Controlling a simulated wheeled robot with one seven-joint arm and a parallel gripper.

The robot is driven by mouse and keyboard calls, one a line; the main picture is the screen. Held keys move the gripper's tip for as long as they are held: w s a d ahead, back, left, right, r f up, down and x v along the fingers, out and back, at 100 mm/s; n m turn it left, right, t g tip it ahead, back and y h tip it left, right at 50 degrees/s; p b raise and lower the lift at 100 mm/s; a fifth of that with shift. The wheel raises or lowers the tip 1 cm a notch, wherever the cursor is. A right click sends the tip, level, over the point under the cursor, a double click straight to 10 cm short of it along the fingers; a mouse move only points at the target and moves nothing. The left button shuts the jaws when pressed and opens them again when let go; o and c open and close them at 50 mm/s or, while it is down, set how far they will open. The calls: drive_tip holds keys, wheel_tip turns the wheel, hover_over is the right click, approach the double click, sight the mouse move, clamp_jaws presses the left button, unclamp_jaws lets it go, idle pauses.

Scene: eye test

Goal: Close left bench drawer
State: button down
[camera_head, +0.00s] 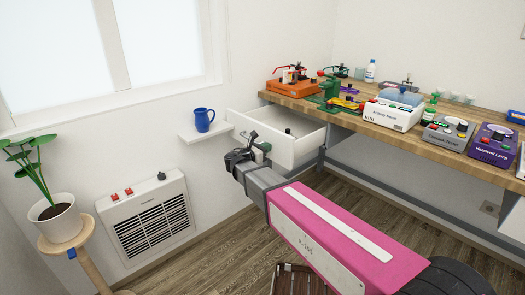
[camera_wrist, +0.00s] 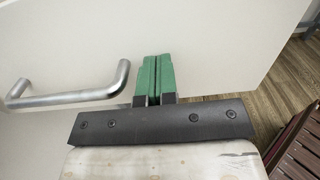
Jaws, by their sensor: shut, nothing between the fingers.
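The left bench drawer (camera_head: 298,150) is white and stands pulled out under the left end of the wooden bench (camera_head: 335,117). A small dark item lies inside it. My gripper (camera_head: 262,147) is at the drawer's front. In the wrist view the white drawer front (camera_wrist: 215,45) fills most of the picture, with a silver bar handle (camera_wrist: 70,97) on the left. My gripper's green fingers (camera_wrist: 153,80) are together and empty, to the right of the handle. They point at the front panel; I cannot tell whether they touch it.
A blue mug (camera_head: 204,120) stands on a small wall shelf (camera_head: 205,133) left of the drawer. A heater (camera_head: 150,218) and a potted plant (camera_head: 57,215) are further left. Several devices crowd the bench top. A brown slatted crate (camera_head: 298,281) is on the floor.

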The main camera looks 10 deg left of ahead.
idle(0.3)
drive_tip(key=x, duration=2.5)
drive_tip(key=shift+w+d, duration=0.2)
drive_tip(key=shift+w+r, duration=0.1)
drive_tip(key=shift+w, duration=0.05)
